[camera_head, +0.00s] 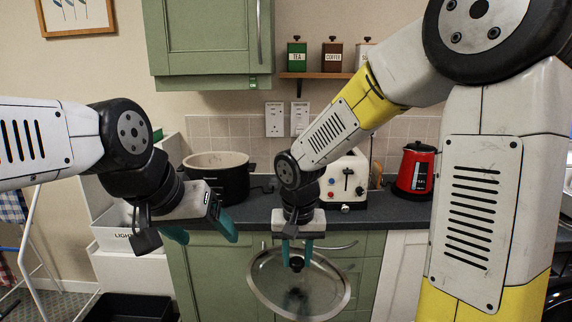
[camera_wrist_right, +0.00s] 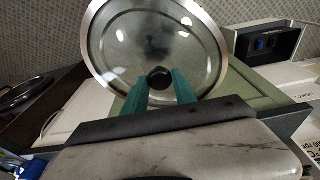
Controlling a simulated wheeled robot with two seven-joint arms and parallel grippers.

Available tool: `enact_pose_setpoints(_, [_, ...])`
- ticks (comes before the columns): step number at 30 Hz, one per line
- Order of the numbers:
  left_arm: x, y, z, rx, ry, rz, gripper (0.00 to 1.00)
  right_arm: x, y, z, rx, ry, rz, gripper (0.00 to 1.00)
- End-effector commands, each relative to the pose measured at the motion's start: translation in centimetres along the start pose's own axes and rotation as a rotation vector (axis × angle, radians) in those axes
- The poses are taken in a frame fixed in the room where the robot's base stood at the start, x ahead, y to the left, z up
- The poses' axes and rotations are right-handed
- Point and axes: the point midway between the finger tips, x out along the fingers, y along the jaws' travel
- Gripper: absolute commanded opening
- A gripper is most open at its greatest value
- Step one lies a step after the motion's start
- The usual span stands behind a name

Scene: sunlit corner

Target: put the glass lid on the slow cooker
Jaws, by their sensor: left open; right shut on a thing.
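The glass lid (camera_head: 317,284) is round and clear with a metal rim and a dark knob, in front of the green cabinet doors below counter height. My right gripper (camera_head: 297,256) is shut on the lid's knob. In the right wrist view, the teal fingers (camera_wrist_right: 161,88) hold the black knob, and the lid (camera_wrist_right: 120,35) fills the upper middle. The slow cooker (camera_head: 233,182) is a black pot with a pale inside, open at the top, on the counter left of the lid. My left gripper (camera_head: 205,236) is open and empty, in front of and below the slow cooker.
A cream toaster (camera_head: 348,178) and a red kettle (camera_head: 415,168) stand on the dark counter (camera_head: 385,212), right of the slow cooker. Canisters (camera_head: 331,55) sit on a wall shelf. A white box (camera_head: 118,238) and a black bin (camera_head: 130,307) are at lower left.

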Motion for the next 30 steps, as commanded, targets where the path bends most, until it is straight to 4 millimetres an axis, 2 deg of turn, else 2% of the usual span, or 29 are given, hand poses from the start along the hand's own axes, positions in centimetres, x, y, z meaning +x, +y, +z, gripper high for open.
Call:
enact_pose_setpoints(11, [0.1, 0.0, 0.0, 0.000, -0.002, 0.000, 0.76, 4.7, 3.8, -2.9, 0.008, -0.005, -0.003, 0.00])
enact_pose_setpoints(22, [0.1, 0.0, 0.0, 0.000, -0.002, 0.000, 0.76, 12.2, 11.0, -5.5, 0.007, -0.005, 0.000, 0.00])
enact_pose_setpoints(25, [0.1, 0.0, 0.0, 0.000, -0.002, 0.000, 0.76, 13.4, 12.3, -5.7, 0.004, -0.001, 0.001, 0.00])
enact_pose_setpoints(30, [0.1, 0.0, 0.0, 0.000, -0.002, 0.000, 0.76, 14.1, 13.0, -5.8, 0.000, 0.002, 0.003, 0.00])
